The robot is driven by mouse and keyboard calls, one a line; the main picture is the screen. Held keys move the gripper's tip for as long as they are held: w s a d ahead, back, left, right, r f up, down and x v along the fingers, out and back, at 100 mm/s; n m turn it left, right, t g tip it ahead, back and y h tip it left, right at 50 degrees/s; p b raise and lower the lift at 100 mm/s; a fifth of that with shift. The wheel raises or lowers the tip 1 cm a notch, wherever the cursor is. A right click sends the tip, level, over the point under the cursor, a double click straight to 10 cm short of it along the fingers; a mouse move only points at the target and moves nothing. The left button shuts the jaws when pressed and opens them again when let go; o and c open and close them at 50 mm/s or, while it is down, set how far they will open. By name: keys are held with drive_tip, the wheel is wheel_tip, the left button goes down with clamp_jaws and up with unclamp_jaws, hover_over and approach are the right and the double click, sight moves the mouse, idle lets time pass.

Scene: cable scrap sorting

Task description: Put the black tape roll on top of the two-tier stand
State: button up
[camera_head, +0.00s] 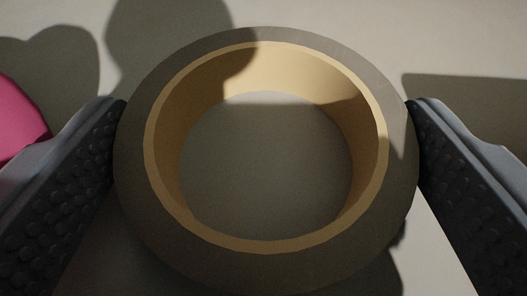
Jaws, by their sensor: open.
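The tape roll (265,264) fills the middle of the view, a dark grey-brown ring with a tan inner core. It lies flat, and pale surface shows through its hole. My gripper (266,112) has one finger at the left and one at the right of the roll, around its outer sides. The fingertips are very close to the roll's edge; I cannot tell whether they touch it. The jaws are open. The two-tier stand is not in view.
A bright pink object (18,118) shows at the left edge, beside the left finger. The pale surface (320,15) behind the roll is bare, with several dark shadows on it.

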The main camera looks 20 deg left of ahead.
drive_tip(key=p+v, duration=0.3)
drive_tip(key=v, duration=0.9)
drive_tip(key=shift+a, duration=0.1)
drive_tip(key=w+r+m+t+h, duration=0.1)
drive_tip(key=w+r+t+h, duration=0.15)
drive_tip(key=r, duration=1.25)
drive_tip(key=w+r+m+t+h, duration=0.1)
drive_tip(key=r+h, duration=0.2)
drive_tip(key=r, duration=1.2)
drive_tip(key=s+a+r, duration=0.2)
drive_tip(key=s+r, duration=0.8)
drive_tip(key=r, duration=0.1)
drive_tip(key=s+a+r+m+y, duration=0.1)
drive_tip(key=s+r, duration=0.9)
drive_tip(key=r, duration=0.2)
drive_tip(key=shift+a+r+m+g, duration=0.3)
drive_tip(key=shift+a+r+g, duration=0.05)
drive_tip(key=shift+a+g, duration=0.1)
drive_tip(key=shift+d, duration=0.1)
drive_tip(key=shift+w+r+p, duration=0.15)
drive_tip(key=shift+r+p, duration=0.85)
